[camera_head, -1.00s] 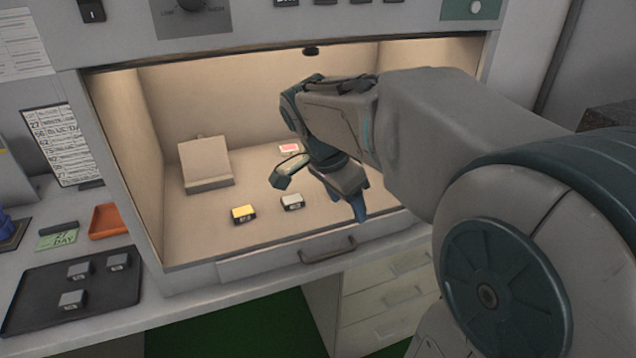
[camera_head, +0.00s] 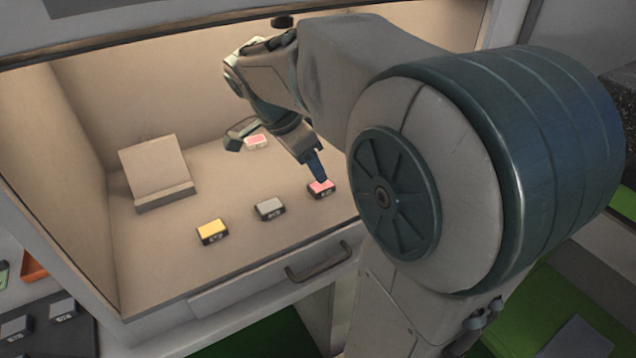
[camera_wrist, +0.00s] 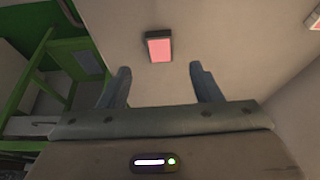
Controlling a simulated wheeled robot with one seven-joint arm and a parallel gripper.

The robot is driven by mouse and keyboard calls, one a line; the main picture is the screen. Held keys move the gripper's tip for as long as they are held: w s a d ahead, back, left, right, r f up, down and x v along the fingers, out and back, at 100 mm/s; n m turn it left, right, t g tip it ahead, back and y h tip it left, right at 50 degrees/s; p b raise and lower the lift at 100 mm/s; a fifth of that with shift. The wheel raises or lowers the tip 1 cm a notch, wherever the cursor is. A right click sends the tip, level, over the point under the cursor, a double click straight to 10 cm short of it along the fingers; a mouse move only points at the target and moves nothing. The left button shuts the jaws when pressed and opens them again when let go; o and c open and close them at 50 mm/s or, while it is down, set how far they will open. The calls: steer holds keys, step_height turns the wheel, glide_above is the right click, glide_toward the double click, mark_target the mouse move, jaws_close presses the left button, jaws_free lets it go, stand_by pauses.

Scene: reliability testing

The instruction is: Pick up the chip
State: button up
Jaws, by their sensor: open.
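Several small chips lie on the floor of the lit chamber. A chip with a pink-red top (camera_head: 321,188) is at the right, just below my gripper's near finger, which covers a little of it. A second chip with a red and white top (camera_head: 256,142) lies farther back. A grey chip (camera_head: 269,209) and a yellow chip (camera_head: 212,232) lie to the left of the near pink one. My gripper (camera_head: 278,153) is open and empty above the chamber floor. In the wrist view a pink-topped chip (camera_wrist: 159,48) shows ahead of the fingers (camera_wrist: 160,82), between their lines and apart from both.
A beige sloped block (camera_head: 155,172) stands at the chamber's back left. The chamber's front edge has a drawer handle (camera_head: 318,262). Outside at lower left are a dark tray (camera_head: 82,338) with grey chips and an orange bin (camera_head: 33,268). The chamber floor between them is clear.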

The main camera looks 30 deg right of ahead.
mark_target(320, 186)
steer(key=b+x, duration=0.1)
steer(key=x, duration=0.5)
steer(key=shift+a+f, duration=0.1)
steer(key=shift+f, duration=0.1)
steer(key=c, duration=1.1)
